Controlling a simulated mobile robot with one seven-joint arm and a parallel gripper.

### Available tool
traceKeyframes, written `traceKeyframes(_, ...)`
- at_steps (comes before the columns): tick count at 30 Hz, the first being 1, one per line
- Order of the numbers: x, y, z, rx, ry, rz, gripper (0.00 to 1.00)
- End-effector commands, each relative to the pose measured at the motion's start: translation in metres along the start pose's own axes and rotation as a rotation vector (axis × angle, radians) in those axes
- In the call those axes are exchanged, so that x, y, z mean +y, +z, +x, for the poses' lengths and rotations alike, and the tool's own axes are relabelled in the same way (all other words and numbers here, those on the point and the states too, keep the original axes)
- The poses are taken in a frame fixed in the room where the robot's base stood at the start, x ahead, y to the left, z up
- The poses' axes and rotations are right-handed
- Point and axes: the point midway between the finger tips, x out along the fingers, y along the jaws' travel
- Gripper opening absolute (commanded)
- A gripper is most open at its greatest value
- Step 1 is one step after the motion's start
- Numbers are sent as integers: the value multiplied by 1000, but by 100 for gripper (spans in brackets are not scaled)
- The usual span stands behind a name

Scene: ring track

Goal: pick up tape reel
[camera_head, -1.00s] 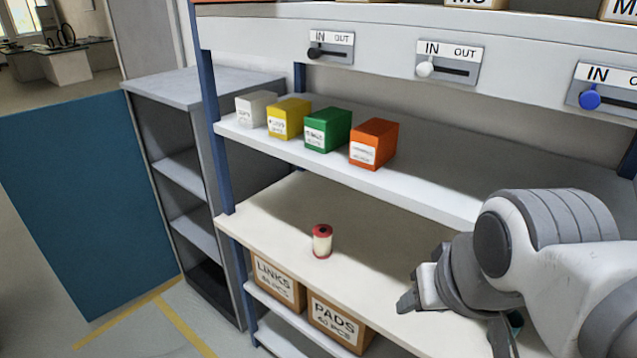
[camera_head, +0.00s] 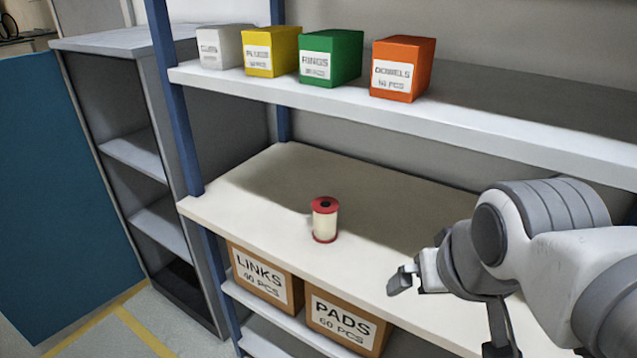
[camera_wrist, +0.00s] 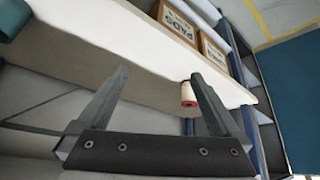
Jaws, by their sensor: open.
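The tape reel (camera_head: 325,220) is a cream spool with red ends, standing upright on the pale middle shelf (camera_head: 262,215) near its front edge. In the wrist view the reel (camera_wrist: 188,94) shows beyond my gripper's right finger, apart from it. My gripper (camera_head: 408,280) is to the right of the reel in the head view, over the shelf's front edge, and holds nothing. The wrist view shows my gripper (camera_wrist: 155,90) with its two dark fingers spread wide and nothing between them.
On the upper shelf stand a white box (camera_head: 222,47), a yellow box (camera_head: 270,51), a green box (camera_head: 331,57) and an orange box (camera_head: 402,69). Cartons marked LINKS (camera_head: 262,278) and PADS (camera_head: 342,322) sit below. A grey cabinet (camera_head: 125,110) stands left. The shelf around the reel is clear.

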Motion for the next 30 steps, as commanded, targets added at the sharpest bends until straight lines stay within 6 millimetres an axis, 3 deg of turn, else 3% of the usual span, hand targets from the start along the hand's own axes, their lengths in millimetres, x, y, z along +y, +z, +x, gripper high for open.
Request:
traceKeyframes(1,3,10,28,14,13,2,100)
traceKeyframes(5,21,-6,72,120,76,2,100)
traceKeyframes(11,34,-70,96,353,106,-51,100)
traceKeyframes(15,18,-102,110,491,32,-118,100)
traceKeyframes(18,-1,-116,119,562,-57,-169,100)
traceKeyframes(24,-42,-120,130,628,-250,-243,100)
traceKeyframes(30,-62,-118,133,638,-345,-269,100)
